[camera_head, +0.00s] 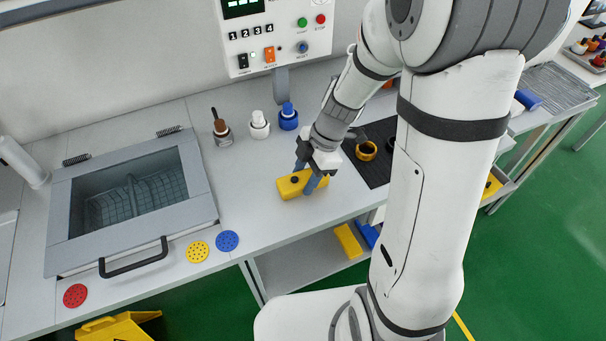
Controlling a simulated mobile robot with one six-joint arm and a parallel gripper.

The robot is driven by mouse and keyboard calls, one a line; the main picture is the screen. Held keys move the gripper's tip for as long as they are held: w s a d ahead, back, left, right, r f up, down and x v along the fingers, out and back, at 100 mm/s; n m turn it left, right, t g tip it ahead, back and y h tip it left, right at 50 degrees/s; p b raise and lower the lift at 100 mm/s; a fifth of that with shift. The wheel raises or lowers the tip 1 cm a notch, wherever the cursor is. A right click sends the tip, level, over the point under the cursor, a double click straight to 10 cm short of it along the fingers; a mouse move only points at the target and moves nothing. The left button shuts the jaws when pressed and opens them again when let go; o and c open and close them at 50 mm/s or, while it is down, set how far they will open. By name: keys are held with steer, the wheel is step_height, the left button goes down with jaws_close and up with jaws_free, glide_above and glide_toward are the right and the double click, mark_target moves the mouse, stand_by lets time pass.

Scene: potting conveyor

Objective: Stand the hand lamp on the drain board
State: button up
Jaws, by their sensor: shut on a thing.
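A yellow block-shaped thing with a black knob on top (290,187), likely the hand lamp, is at the bench's front edge area, right of the sink-like basin. My gripper (309,183) comes down on it from above, its blue-grey fingers shut on it at its right part. The thing looks to lie flat on or just above the bench; I cannot tell if it touches. A grey ridged board (566,87), likely the drain board, lies at the far right on a separate stretch of bench, partly behind my arm.
A lidded basin (140,195) with a black handle is at left. Brown, white and blue-capped bottles (259,125) stand behind the gripper. A dark mat (378,168) holds a yellow-rimmed cup (366,151). A blue cylinder (528,99) lies beside the ridged board. Coloured discs (227,241) lie in front.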

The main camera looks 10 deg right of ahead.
steer(key=o, duration=1)
steer(key=shift+o, duration=0.2)
steer(key=shift+r, duration=0.1)
steer(key=v, duration=1.2)
steer(key=s+d+r+m+t+h, duration=0.1)
steer(key=s+d+m+t+h, duration=0.1)
steer(key=s+m, duration=0.4)
steer(key=s+d+r+m+t+h, duration=0.1)
steer(key=s+m, duration=0.4)
steer(key=m, duration=1)
steer(key=shift+s+d+r+t+h, duration=0.35)
steer(key=shift+s+r+t+h, duration=0.05)
steer(key=shift+h, duration=0.2)
